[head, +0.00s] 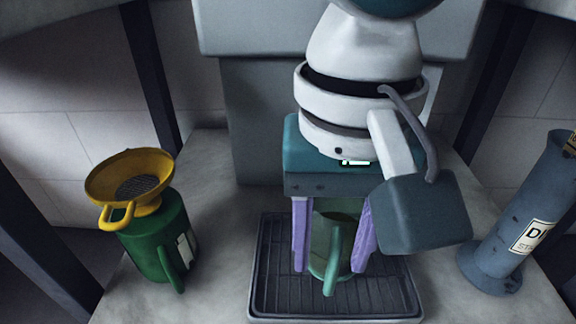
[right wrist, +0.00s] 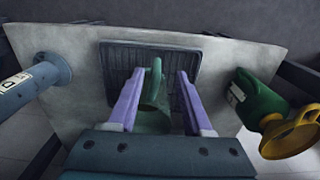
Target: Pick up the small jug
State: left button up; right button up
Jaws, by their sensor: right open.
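The small jug (head: 322,238) is green, with a curved handle facing the front of the head view. It stands on the dark ribbed tray (head: 262,285). My right gripper (head: 330,266) has its two purple fingers on either side of the jug, pointing down. The fingers are open, and the right wrist view shows gaps between them and the jug (right wrist: 155,90). My left gripper is not in view.
A green can (head: 150,240) with a yellow funnel (head: 130,185) on top stands to the left of the tray. A blue-grey cylinder (head: 515,225) with a label stands to the right. The grey counter (head: 215,225) has bare room between the can and the tray.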

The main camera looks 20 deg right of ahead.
aim_at(329, 290)
jog(key=f+b, duration=0.1)
jog(key=f, duration=0.2)
jog(key=f+b, duration=0.1)
jog(key=f, duration=0.1)
jog(key=shift+s+d+f+b, duration=0.1)
jog(key=shift+d+f+b, duration=0.05)
jog(key=shift+d+b, duration=0.15)
jog(key=shift+c, duration=0.3)
jog(key=c, duration=0.6)
grip_shut()
